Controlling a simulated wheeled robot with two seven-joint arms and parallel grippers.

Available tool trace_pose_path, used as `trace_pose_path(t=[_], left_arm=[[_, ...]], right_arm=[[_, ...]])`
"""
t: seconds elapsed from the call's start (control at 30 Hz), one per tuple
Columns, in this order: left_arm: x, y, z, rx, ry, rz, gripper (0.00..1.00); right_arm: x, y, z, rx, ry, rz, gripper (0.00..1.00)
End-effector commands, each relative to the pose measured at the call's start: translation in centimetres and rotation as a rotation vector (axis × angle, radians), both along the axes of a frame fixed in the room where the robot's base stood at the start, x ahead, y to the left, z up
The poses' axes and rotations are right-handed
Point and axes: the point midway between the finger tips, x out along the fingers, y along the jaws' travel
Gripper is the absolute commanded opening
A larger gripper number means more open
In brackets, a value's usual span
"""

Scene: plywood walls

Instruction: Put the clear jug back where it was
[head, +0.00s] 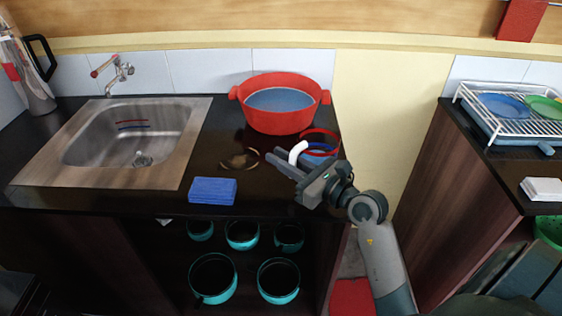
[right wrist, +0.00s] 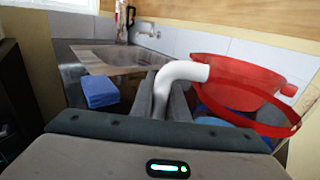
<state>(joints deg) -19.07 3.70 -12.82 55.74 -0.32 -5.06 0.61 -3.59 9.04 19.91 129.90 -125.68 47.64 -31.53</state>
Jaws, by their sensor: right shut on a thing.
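The clear jug (head: 320,146) has a see-through body, a red rim, a blue band and a white handle (head: 298,152). It is at the right end of the dark counter, just in front of a red pot. I cannot tell whether its base touches the counter. My right gripper (head: 290,166) is shut on the white handle, coming from the front right. In the right wrist view the white handle (right wrist: 166,92) rises between the fingers and the red rim (right wrist: 250,110) is at right, overlapping the pot. My left gripper is not in view.
The red pot (head: 281,118) with blue contents stands behind the jug. A blue sponge (head: 213,190) and a thin brownish ring (head: 240,160) lie left of the gripper. A steel sink (head: 110,125) and a kettle (head: 36,90) are further left. A dish rack (head: 500,125) stands across the gap at right.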

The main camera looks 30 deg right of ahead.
Motion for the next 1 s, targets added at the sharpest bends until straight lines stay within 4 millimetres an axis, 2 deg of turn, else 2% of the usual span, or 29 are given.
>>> trace_pose_path(t=[0.13, 0.63, 0.67, 0.7, 1.0], left_arm=[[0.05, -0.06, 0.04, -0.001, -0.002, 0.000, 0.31], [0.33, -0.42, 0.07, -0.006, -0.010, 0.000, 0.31], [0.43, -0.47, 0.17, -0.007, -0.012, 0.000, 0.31], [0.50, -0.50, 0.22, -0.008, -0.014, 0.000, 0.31], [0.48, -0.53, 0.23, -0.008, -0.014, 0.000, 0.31]], right_arm=[[-0.03, 0.00, -1.04, 0.000, -0.001, -0.001, 0.00], [-0.01, 0.00, -1.34, 0.001, -0.002, 0.000, 0.00], [-0.01, 0.01, -1.38, 0.001, 0.000, 0.000, 0.21], [-0.01, 0.01, -1.37, 0.001, 0.000, 0.000, 0.31], [-0.02, 0.01, -1.35, 0.001, 0.000, 0.000, 0.33]])
